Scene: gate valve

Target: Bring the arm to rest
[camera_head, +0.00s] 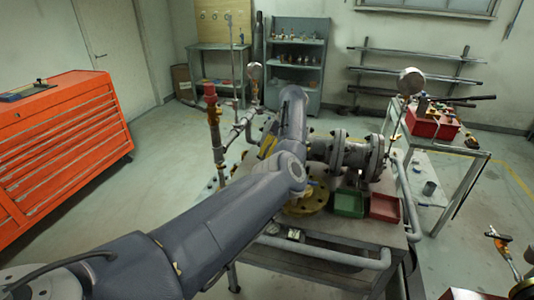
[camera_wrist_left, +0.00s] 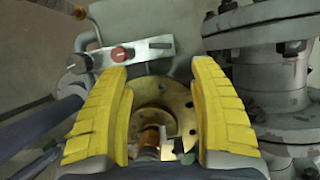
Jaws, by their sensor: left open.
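My left arm reaches in from the lower left across the workbench in the head view. Its gripper shows only as a small yellow piece (camera_head: 267,146) behind the arm. In the left wrist view the two yellow fingers (camera_wrist_left: 160,72) stand wide apart, with nothing held between them. A brass-coloured flange (camera_wrist_left: 178,97) lies beyond and between the fingers, with an orange-brown cylindrical part (camera_wrist_left: 151,137) in front of it. The grey flanged valve body (camera_head: 350,155) sits on the bench right of the arm; grey flanges also fill the right of the wrist view (camera_wrist_left: 275,80). My right gripper is not seen.
A green bin (camera_head: 349,203) and a red bin (camera_head: 384,208) sit at the bench's front right. A pipe with a red-topped fitting (camera_head: 214,130) rises left of the arm. A red drawer cabinet (camera_head: 62,140) stands left, a side table with a red box (camera_head: 433,121) right.

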